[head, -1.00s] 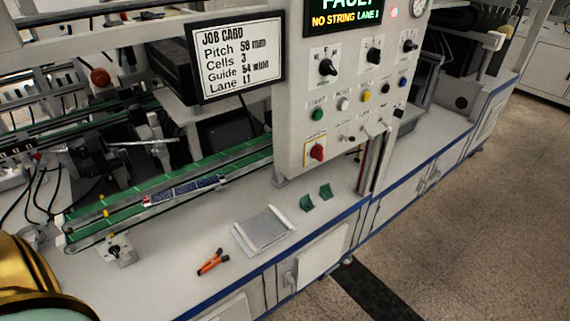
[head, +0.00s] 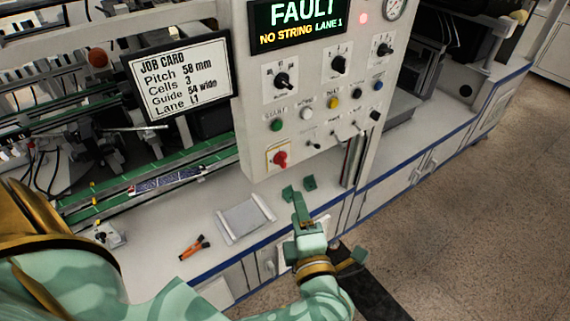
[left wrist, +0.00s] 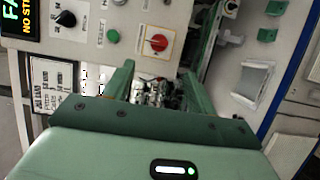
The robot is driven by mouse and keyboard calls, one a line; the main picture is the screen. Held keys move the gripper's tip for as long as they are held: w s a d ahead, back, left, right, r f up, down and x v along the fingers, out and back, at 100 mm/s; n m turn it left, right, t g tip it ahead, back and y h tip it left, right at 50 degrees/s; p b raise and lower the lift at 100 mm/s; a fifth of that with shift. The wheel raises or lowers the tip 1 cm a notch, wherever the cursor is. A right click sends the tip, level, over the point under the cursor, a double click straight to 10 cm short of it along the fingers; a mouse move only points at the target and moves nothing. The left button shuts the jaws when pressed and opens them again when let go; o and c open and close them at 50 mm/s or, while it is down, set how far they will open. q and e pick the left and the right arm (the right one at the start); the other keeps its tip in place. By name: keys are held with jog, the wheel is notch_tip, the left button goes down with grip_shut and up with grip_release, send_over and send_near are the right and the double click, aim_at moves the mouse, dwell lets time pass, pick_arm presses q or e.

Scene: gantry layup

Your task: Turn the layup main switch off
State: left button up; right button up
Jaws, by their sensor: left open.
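The main switch is a red rotary knob (head: 280,159) on a pale, yellow-edged plate, low at the left of the control panel. It also shows in the left wrist view (left wrist: 158,43), just beyond the fingertips. I cannot read which position it is in. My left gripper (head: 300,203) is in front of the panel, below and to the right of the switch, apart from it. In the left wrist view its two green fingers (left wrist: 156,82) are spread with nothing held between them. My right gripper is not seen.
The panel (head: 318,110) carries other knobs, coloured buttons and small toggles close above the switch. Its screen (head: 299,24) reads FAULT, NO STRING LANE 1. Below are a grey tray (head: 244,219), orange-handled pliers (head: 195,247) and green pieces (head: 309,183). A job card (head: 180,75) hangs left.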

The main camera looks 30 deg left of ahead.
aim_at(284, 164)
pick_arm(q)
jog(key=x, duration=1.4)
jog(key=shift+s+f+b, duration=0.1)
jog(key=shift+b, duration=0.3)
jog(key=c, duration=1)
